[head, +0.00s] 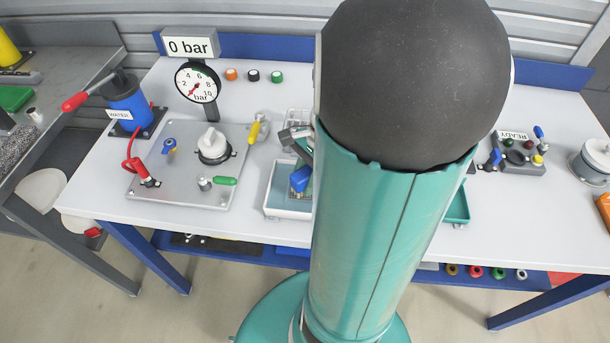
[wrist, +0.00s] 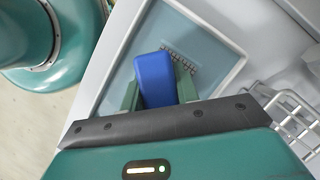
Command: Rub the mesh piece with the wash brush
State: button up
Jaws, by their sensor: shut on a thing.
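The wash brush, of which I see a blue block-shaped body (wrist: 155,78), is held between the green fingers of my gripper (wrist: 157,92). Its blue body also shows in the head view (head: 300,178), just left of my arm. It is over a pale tray with a blue-grey floor (wrist: 212,42); the tray's rim shows in the head view (head: 287,214). A small brownish grid, which looks like the mesh piece (wrist: 184,63), lies on the tray floor beside the brush, partly hidden by it and a finger. I cannot tell whether the brush touches it.
A wire rack (wrist: 293,112) stands beside the tray. Left of the tray are a metal plate with a white knob (head: 212,143), a gauge (head: 197,83) and a blue water pump (head: 127,103). A READY control box (head: 515,155) stands right. My arm hides the middle of the bench.

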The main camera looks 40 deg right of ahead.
jog(key=shift+f, duration=0.4)
jog(key=shift+s, duration=0.1)
jog(key=shift+s+d+r, duration=0.1)
jog(key=shift+s+d, duration=0.7)
jog(key=shift+s, duration=0.15)
jog(key=shift+s+d+r, duration=0.1)
jog(key=shift+s+d, duration=0.4)
jog(key=shift+s, duration=0.2)
grip_shut()
jog(key=shift+w+a, duration=0.65)
jog(key=shift+w, duration=0.25)
jog(key=shift+w+a, duration=0.65)
jog(key=shift+w, duration=0.2)
jog(key=shift+r, duration=2.9)
jog(key=shift+r, duration=1.5)
